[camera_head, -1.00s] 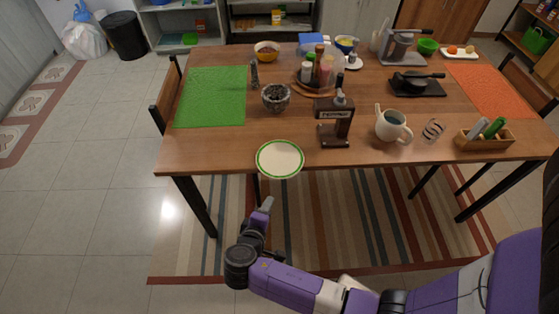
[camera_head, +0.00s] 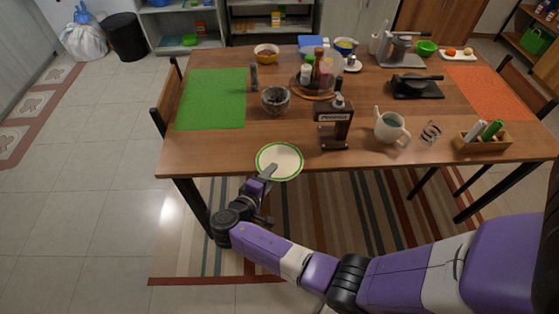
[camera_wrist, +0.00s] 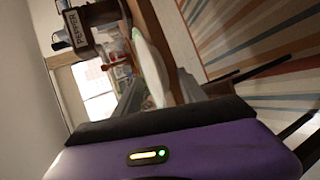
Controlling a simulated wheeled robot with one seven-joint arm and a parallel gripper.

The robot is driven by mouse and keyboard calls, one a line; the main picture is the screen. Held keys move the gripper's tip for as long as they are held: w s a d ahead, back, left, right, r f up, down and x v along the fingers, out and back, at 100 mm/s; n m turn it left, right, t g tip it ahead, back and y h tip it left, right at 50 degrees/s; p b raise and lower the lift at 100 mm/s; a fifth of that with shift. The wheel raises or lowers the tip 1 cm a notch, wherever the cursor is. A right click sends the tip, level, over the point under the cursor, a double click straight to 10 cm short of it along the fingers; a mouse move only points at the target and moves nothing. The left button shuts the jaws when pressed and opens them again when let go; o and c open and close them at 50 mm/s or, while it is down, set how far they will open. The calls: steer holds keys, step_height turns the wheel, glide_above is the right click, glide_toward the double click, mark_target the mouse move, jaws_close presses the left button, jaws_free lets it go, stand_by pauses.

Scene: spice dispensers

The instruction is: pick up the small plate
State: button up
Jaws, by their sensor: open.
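The small plate (camera_head: 280,158) is white with a green rim. It lies flat at the front edge of the wooden table, its near part reaching past the edge. My gripper (camera_head: 267,181) is at the plate's near side, with one finger seen over the near left part of the plate. In the wrist view the plate (camera_wrist: 152,62) shows nearly edge-on, between the two parted fingers of my gripper (camera_wrist: 160,90). The other finger appears to be on the underside. I cannot tell whether either finger touches the plate.
A dark pepper dispenser (camera_head: 335,128) stands just right of the plate; it also shows in the wrist view (camera_wrist: 78,28). A glass bowl (camera_head: 275,100) is behind the plate, and a white pitcher (camera_head: 390,127) is farther right. The tabletop (camera_head: 215,150) left of the plate is clear.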

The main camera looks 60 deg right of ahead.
steer(key=shift+d+f, duration=0.15)
steer(key=shift+d, duration=0.15)
jaws_close()
stand_by(1.2)
